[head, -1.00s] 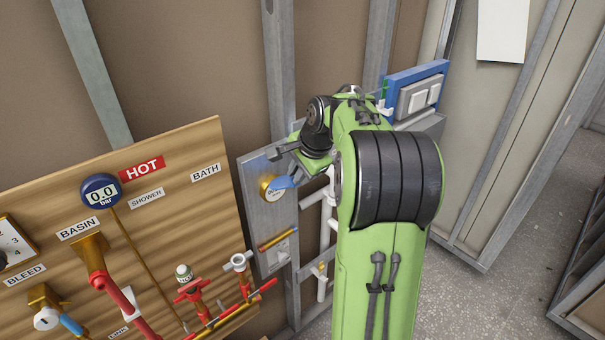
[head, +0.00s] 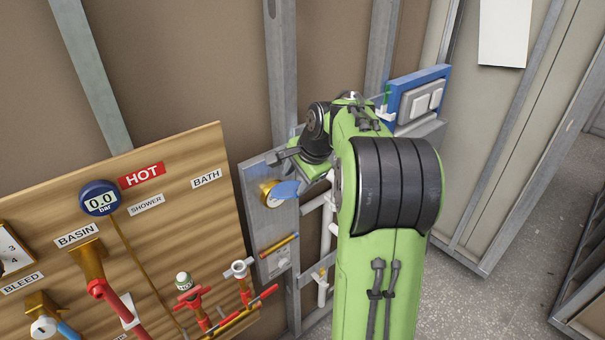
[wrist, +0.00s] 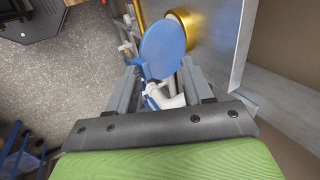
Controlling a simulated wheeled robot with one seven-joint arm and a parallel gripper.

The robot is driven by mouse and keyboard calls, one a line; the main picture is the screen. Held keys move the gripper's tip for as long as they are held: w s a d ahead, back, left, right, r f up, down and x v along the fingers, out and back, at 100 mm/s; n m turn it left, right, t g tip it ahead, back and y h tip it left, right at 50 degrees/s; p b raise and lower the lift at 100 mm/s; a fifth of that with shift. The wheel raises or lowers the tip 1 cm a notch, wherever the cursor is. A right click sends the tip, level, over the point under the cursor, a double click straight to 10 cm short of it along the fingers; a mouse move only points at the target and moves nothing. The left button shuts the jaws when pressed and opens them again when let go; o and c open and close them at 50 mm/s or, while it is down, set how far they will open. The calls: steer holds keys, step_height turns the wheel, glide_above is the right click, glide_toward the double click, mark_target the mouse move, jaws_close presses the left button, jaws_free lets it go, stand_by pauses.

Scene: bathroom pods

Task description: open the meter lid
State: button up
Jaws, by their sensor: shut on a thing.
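The meter (head: 268,195) is a round brass-rimmed fitting on a grey metal plate. Its blue disc lid (head: 286,190) stands away from the brass face, swung out to the right. In the wrist view the lid (wrist: 162,48) overlaps part of the brass rim (wrist: 183,22). My gripper (wrist: 158,76) is at the lid's lower edge, with a finger on each side, and is shut on the lid. The exact contact is partly hidden. In the head view my arm hides most of the fingers.
A wooden board (head: 160,225) with a gauge, valves and pipes stands left of the meter. White pipes (head: 327,220) run just right of the plate (head: 265,235). A blue-framed switch box (head: 420,95) is behind my arm. Open floor (head: 490,300) lies to the right.

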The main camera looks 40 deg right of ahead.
steer(key=v, duration=1.5)
steer(key=shift+s+r, duration=0.2)
steer(key=shift+r, duration=0.1)
steer(key=s+a+f+n+b, duration=0.1)
steer(key=a+f+n+b, duration=0.25)
steer(key=a, duration=0.65)
steer(key=s+a+f+n+b, duration=0.2)
steer(key=a+f+n, duration=0.3)
steer(key=a, duration=0.4)
steer(key=s+a+f+n+b, duration=0.2)
steer(key=s+f+n+b, duration=0.1)
steer(key=s+f+n, duration=0.6)
steer(key=s+f, duration=0.4)
steer(key=shift+s+a, duration=0.2)
steer(key=shift+a, duration=0.1)
